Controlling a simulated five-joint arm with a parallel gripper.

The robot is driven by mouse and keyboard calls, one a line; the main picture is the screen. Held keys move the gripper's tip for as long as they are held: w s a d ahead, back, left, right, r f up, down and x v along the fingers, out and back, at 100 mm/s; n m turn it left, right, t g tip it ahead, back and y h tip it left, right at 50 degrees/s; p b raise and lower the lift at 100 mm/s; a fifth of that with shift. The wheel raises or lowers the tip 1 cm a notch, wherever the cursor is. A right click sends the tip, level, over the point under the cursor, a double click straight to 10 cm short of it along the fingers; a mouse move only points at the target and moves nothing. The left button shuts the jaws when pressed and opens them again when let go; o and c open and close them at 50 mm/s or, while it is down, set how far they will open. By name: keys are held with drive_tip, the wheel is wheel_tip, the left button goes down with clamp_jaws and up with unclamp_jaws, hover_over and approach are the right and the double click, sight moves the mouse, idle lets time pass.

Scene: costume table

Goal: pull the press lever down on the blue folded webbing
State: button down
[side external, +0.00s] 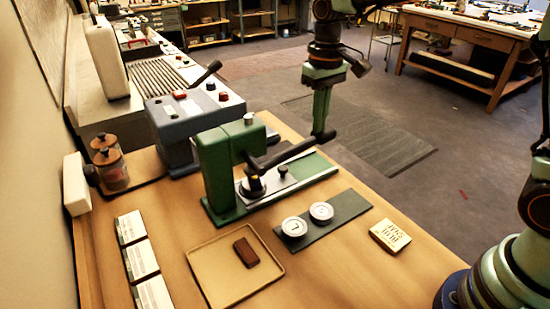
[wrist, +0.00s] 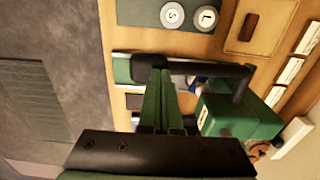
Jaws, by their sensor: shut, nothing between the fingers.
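The green press (side external: 228,165) stands on the wooden table, and its black lever (side external: 290,153) reaches out to the right, close to level. In the wrist view the lever (wrist: 205,68) crosses above the press base. My gripper (side external: 321,132) is shut and empty, pointing down at the lever's free end. In the wrist view its fingertips (wrist: 158,72) overlap the lever end; whether they touch it I cannot tell. A small blue patch (wrist: 200,80), perhaps the folded webbing, shows beside the press head, mostly hidden by the lever.
A blue-grey machine (side external: 190,120) with its own lever stands behind the press. In front are two white discs (side external: 294,227) on a dark mat (side external: 345,208), a tray (side external: 215,277) with a brown block (side external: 246,252), and a yellow card (side external: 390,235). White cards (side external: 138,258) lie left.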

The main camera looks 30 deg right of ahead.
drive_tip(key=shift+r, duration=2.5)
drive_tip(key=shift+s+d+r, duration=0.1)
drive_tip(key=shift+s+r, duration=0.05)
drive_tip(key=shift+s, duration=0.05)
drive_tip(key=s+d+t, duration=0.2)
drive_tip(key=s, duration=0.5)
drive_tip(key=s+d+t, duration=0.3)
drive_tip(key=s, duration=0.4)
drive_tip(key=shift+d+f+t, duration=0.25)
drive_tip(key=shift+t, duration=0.05)
